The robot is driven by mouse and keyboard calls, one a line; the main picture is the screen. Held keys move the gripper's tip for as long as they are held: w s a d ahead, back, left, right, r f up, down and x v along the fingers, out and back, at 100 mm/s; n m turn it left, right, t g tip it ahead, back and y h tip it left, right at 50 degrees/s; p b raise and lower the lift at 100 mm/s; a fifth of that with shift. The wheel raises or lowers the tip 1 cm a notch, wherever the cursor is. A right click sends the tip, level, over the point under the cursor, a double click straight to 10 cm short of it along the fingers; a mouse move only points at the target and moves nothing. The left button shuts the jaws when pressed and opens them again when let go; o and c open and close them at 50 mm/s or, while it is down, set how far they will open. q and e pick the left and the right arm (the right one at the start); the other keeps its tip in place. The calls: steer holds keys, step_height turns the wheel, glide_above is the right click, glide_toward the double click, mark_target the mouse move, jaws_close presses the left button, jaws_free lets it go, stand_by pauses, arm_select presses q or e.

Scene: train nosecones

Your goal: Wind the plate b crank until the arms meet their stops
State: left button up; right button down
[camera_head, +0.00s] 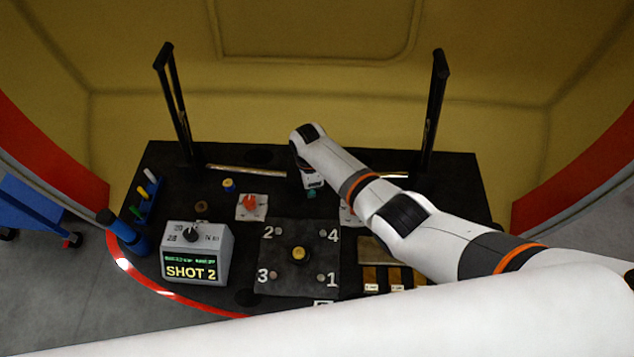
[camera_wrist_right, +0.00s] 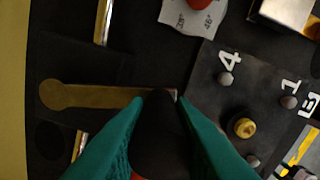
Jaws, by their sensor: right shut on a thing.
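My right gripper (camera_head: 311,192) reaches down to the dark table just behind the numbered block. In the wrist view its teal fingers (camera_wrist_right: 160,100) are shut on a dark grip, probably the crank handle (camera_wrist_right: 160,135). A flat brass bar (camera_wrist_right: 95,97) with a round end runs from beside the fingertips toward the yellow wall. Its link to the grip is hidden. Two black upright arms, left (camera_head: 171,95) and right (camera_head: 433,105), stand raised at the table's back corners. No plate b label is readable. My left gripper is out of view.
The dark block (camera_head: 299,281), numbered 1 to 4, has a yellow knob (camera_head: 299,254). A red knob (camera_head: 251,201) sits on a white plate to its left. A grey box (camera_head: 198,252) reads SHOT 2. Colored pegs stand at the left edge.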

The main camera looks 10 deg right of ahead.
steer(key=shift+s+a, duration=0.1)
steer(key=shift+a, duration=0.5)
steer(key=c, duration=1.4)
jaws_free()
steer(key=shift+a, duration=0.15)
steer(key=shift+o, duration=0.7)
steer(key=shift+a, duration=0.15)
step_height(320, 180, up, 12)
